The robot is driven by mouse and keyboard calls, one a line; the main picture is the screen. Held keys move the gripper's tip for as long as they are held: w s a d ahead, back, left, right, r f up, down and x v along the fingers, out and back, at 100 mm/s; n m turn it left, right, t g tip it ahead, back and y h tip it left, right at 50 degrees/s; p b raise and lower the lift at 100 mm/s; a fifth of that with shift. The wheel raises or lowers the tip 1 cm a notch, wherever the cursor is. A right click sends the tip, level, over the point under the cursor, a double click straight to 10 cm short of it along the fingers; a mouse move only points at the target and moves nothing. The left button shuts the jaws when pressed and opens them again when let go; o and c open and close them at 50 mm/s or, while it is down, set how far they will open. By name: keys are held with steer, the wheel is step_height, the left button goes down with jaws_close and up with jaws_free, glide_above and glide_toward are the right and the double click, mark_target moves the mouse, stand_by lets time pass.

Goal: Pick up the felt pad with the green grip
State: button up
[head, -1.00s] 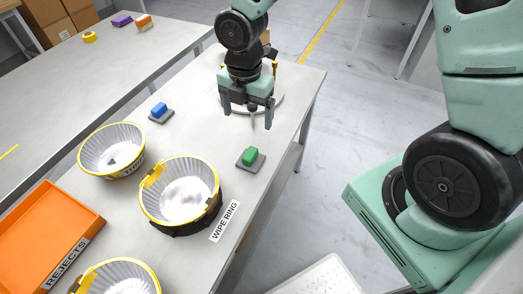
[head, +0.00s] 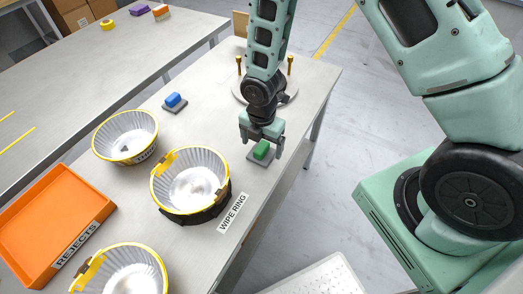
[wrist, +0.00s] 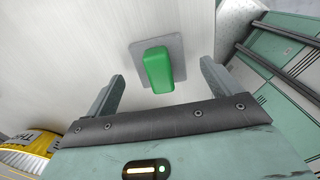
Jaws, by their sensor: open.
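The felt pad with the green grip (head: 262,150) lies on the table near its right edge; its grey base shows around the green block. In the wrist view the green grip (wrist: 158,70) stands on the grey square pad, ahead of and between the two fingers. My gripper (head: 261,148) is open and empty, just above and around the green grip in the head view. In the wrist view my gripper (wrist: 161,88) has one finger on each side of the grip, with gaps on both sides.
A pad with a blue grip (head: 174,101) lies further back left. Two more such bowls and an orange REJECTS tray (head: 45,225) are further left. A round plate with yellow posts (head: 240,92) is behind.

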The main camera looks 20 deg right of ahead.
steer(key=shift+f, duration=1)
steer(key=c, duration=1.1)
steer(key=shift+c, duration=0.2)
steer(key=shift+r, duration=0.1)
